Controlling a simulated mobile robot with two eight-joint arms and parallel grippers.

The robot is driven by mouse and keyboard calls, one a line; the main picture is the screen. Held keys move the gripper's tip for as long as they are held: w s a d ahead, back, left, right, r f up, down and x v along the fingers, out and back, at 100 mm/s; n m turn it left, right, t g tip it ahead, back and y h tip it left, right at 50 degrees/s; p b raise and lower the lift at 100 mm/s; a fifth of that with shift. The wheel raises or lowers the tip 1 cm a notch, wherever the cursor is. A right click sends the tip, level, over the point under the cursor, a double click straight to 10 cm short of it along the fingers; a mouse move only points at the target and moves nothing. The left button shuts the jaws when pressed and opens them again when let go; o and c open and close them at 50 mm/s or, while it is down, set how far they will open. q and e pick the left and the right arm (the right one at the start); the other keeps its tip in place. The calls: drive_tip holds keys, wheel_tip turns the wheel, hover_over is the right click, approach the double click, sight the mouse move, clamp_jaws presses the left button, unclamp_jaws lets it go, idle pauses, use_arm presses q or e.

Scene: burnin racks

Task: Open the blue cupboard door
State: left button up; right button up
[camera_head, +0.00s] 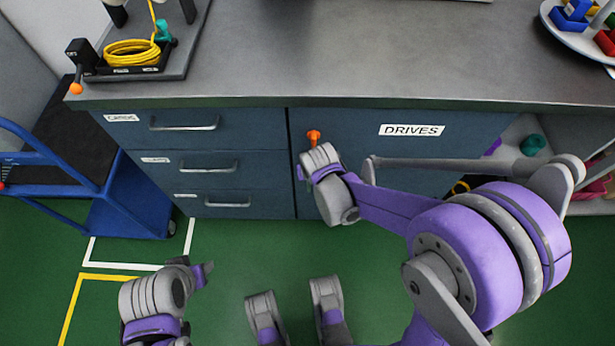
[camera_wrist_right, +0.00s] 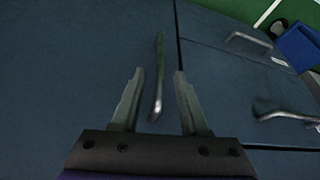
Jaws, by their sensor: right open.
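The blue cupboard door (camera_head: 365,133) is the dark blue-grey front labelled DRIVES, under the worktop. It looks shut, flush with the drawers. In the right wrist view the door (camera_wrist_right: 70,70) fills the left side, and its metal bar handle (camera_wrist_right: 157,108) lies between my open fingers. My right gripper (camera_wrist_right: 159,72) is empty; I cannot tell whether it touches the handle. In the head view my right wrist hides the handle.
Drawers with bar handles (camera_head: 185,127) adjoin the door on the left. A blue cart (camera_head: 140,200) stands further left. An open shelf (camera_head: 515,140) with coloured items is right of the door. Green floor (camera_head: 235,245) in front is clear.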

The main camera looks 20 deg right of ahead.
drive_tip(key=b+x, duration=0.1)
drive_tip(key=x, duration=0.4)
clamp_jaws()
idle(1.4)
